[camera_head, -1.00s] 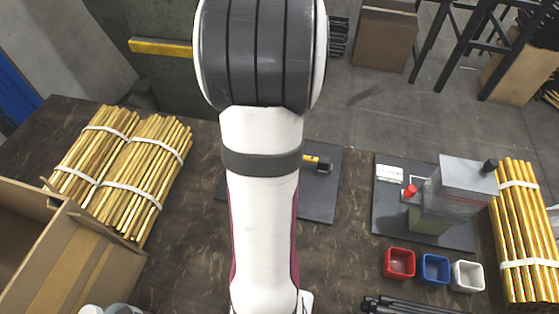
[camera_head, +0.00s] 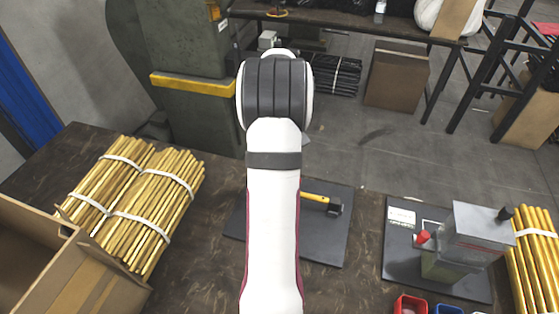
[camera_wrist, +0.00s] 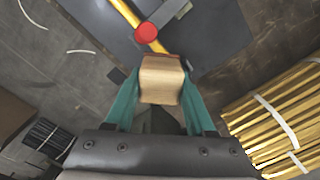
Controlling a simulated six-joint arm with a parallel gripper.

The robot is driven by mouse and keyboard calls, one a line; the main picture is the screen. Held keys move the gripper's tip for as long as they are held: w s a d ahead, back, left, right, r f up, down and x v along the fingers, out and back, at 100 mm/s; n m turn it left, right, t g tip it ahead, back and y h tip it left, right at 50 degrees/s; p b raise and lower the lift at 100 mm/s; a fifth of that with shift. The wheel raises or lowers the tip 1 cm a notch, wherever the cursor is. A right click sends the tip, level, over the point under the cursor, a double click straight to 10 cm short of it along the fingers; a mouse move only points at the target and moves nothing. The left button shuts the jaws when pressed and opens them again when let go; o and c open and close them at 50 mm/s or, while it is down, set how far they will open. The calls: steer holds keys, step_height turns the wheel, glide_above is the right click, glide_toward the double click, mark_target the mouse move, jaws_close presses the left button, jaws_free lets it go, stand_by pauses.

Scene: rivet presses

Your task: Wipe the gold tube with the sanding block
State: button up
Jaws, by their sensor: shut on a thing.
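My gripper (camera_wrist: 155,92) shows in the wrist view, its teal fingers shut on the sides of a tan sanding block (camera_wrist: 161,82) with a dark reddish far edge. The gold tube (camera_wrist: 124,10) lies slanted over a dark mat (camera_wrist: 85,15), beyond the block. A red round part (camera_wrist: 147,33) and a grey bar (camera_wrist: 170,13) lie over or beside the tube. The block is close to the tube's near end; I cannot tell if they touch. In the head view part of the tube (camera_head: 316,198) shows beside a dark piece; my arm hides my gripper and the block.
Bare table lies between the mats.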

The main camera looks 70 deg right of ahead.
steer(key=shift+f, duration=2.7)
steer(key=shift+w+f, duration=0.2)
steer(key=shift+f, duration=0.65)
steer(key=shift+c, duration=0.6)
steer(key=shift+w, duration=0.75)
steer(key=shift+w+a+r, duration=0.1)
steer(key=shift+w+r, duration=0.2)
steer(key=shift+w, duration=0.3)
steer(key=shift+w+r, duration=0.25)
steer(key=shift+w, duration=0.35)
jaws_close()
steer(key=shift+w+f, duration=0.4)
steer(key=shift+w, duration=0.3)
steer(key=s, duration=0.5)
steer(key=shift+s+f, duration=0.15)
steer(key=shift+s, duration=0.2)
steer(key=shift+r, duration=4.05)
